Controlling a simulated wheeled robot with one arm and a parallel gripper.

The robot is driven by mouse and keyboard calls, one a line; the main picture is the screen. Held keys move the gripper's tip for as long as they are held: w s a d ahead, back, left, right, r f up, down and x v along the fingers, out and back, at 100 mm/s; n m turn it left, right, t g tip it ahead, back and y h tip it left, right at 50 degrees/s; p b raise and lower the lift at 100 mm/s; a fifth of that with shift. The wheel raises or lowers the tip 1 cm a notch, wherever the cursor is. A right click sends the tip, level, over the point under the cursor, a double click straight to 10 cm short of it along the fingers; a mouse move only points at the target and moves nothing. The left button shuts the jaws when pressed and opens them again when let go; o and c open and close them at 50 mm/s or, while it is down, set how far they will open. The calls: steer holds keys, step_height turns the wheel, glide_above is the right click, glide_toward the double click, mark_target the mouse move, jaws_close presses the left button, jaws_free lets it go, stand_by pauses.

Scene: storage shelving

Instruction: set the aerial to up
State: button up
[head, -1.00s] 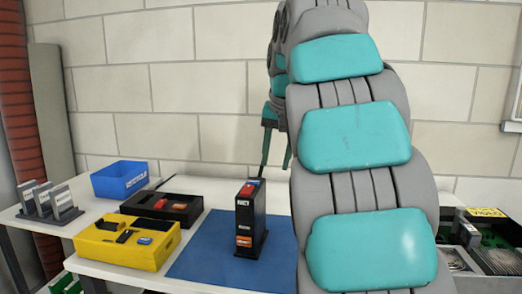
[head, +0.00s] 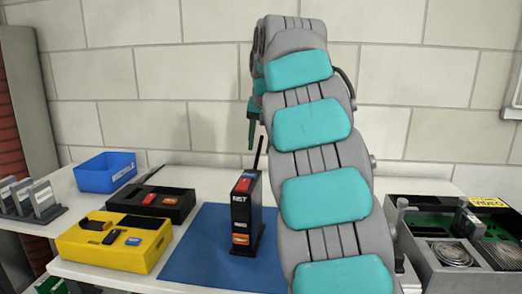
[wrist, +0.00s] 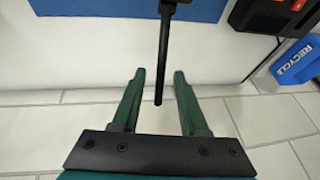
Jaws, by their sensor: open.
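A black upright device (head: 241,222) with a red block on top and an orange label low on its front stands on the blue mat. Its aerial (head: 258,152) is a thin black rod that rises from the device's top and leans slightly right. My gripper (head: 252,138) points down near the aerial's upper end, partly hidden by my arm. In the wrist view, the two green fingers of my gripper (wrist: 159,72) are apart. The aerial (wrist: 163,50) comes down from the top edge and its tip appears between them. I cannot tell its depth, and no contact shows.
The blue mat (head: 190,260) lies on a white table. Left of it are a yellow box (head: 115,255), a black tray (head: 172,212) and a blue bin (head: 104,180). A grey box (head: 430,270) with green boards stands right. A brick wall is behind. My arm hides the middle right.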

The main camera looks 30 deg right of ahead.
steer(key=shift+w+f, duration=0.25)
steer(key=shift+f, duration=0.35)
steer(key=shift+c, duration=0.2)
jaws_close()
stand_by(0.8)
